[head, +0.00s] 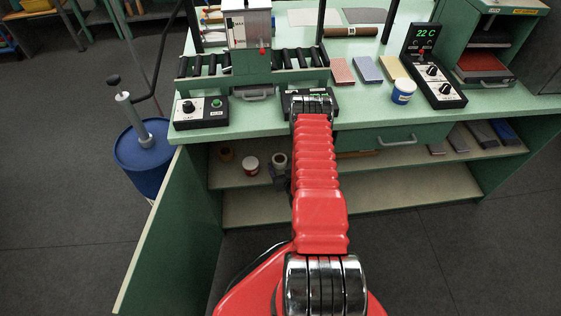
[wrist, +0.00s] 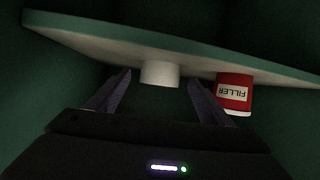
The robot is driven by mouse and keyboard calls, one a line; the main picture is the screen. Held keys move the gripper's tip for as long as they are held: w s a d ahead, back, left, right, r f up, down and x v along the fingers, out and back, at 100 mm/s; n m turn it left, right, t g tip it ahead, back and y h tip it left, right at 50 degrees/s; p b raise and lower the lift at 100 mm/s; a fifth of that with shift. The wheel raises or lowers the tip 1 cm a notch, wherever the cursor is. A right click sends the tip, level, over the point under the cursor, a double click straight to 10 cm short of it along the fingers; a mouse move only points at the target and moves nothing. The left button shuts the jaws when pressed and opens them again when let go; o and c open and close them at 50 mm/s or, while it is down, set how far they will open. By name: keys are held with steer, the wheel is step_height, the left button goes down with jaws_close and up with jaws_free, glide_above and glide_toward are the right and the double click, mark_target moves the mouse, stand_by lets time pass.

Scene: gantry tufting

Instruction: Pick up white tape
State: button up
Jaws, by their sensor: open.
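The white tape (head: 280,160) stands on the upper shelf under the bench, just left of my red arm in the head view. In the wrist view the white tape (wrist: 160,73) shows as a pale roll against the shelf board, between my fingertips in the picture. My gripper (wrist: 158,79) is open, one dark finger on each side of the tape. I see no clear contact, and the exact depth gap cannot be told. In the head view my dark gripper (head: 279,178) is low in front of the shelf, partly hidden by my arm.
A red filler can (wrist: 234,92) stands close beside the tape; the head view shows it (head: 251,164) to the left. The shelf board (wrist: 90,38) looks tilted and inverted in the wrist view. The bench top (head: 360,100) overhangs the shelf.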

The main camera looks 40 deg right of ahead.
mark_target(281, 162)
steer(key=shift+x, duration=1.3)
steer(key=shift+c, duration=0.3)
steer(key=c, duration=1.1)
steer(key=shift+r, duration=0.1)
steer(key=shift+r, duration=4.95)
